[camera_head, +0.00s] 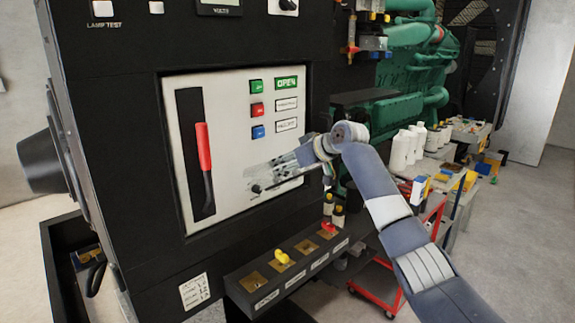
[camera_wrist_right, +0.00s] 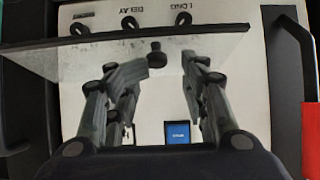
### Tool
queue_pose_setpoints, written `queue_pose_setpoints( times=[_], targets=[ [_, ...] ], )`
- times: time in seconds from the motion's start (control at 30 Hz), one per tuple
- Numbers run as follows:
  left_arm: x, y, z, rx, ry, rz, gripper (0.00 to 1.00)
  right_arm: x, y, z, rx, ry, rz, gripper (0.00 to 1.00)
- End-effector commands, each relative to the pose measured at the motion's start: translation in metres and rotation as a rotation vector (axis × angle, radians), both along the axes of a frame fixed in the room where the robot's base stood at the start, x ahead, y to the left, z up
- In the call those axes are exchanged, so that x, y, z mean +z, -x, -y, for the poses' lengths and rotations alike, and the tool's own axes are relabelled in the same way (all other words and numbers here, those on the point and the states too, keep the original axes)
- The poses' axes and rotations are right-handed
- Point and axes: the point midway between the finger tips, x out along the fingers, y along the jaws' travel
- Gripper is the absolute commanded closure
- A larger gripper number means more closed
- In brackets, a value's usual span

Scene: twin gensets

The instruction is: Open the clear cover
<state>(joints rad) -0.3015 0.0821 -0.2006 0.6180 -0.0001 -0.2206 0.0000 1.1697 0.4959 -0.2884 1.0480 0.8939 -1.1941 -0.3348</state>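The clear cover (camera_wrist_right: 90,60) is a see-through plate that crosses the upper part of the right wrist view, seen at a steep slant. A small black knob (camera_wrist_right: 156,54) is on it. My right gripper (camera_wrist_right: 157,72) has its fingers apart, one on each side of the knob and just short of it; I see no contact. In the head view my right gripper (camera_head: 262,186) is in front of the lower right of the white breaker panel (camera_head: 225,110), partly blending with the see-through cover. How far the cover stands off the panel is hard to tell. My left gripper is out of view.
A red-handled lever (camera_head: 204,150) is left of the gripper. Green, red and blue buttons (camera_head: 257,109) are above it. A ledge with yellow and red switches (camera_head: 283,257) juts out below. A green engine (camera_head: 400,105) and a red cart (camera_head: 375,285) are to the right.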

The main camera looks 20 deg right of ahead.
Motion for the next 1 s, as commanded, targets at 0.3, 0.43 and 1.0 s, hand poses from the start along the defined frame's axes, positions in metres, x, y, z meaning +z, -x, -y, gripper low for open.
queue_pose_setpoints(
  times=[0.3,0.43,1.0],
  targets=[
    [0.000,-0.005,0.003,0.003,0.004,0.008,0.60,0.002,0.001,0.000,0.001,-0.001,0.003,0.62],
    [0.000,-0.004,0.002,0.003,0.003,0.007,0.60,0.006,0.007,0.003,0.001,0.000,0.004,0.62],
    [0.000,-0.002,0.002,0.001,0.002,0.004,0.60,0.057,0.086,0.032,0.000,0.001,0.004,0.62]
  ],
)
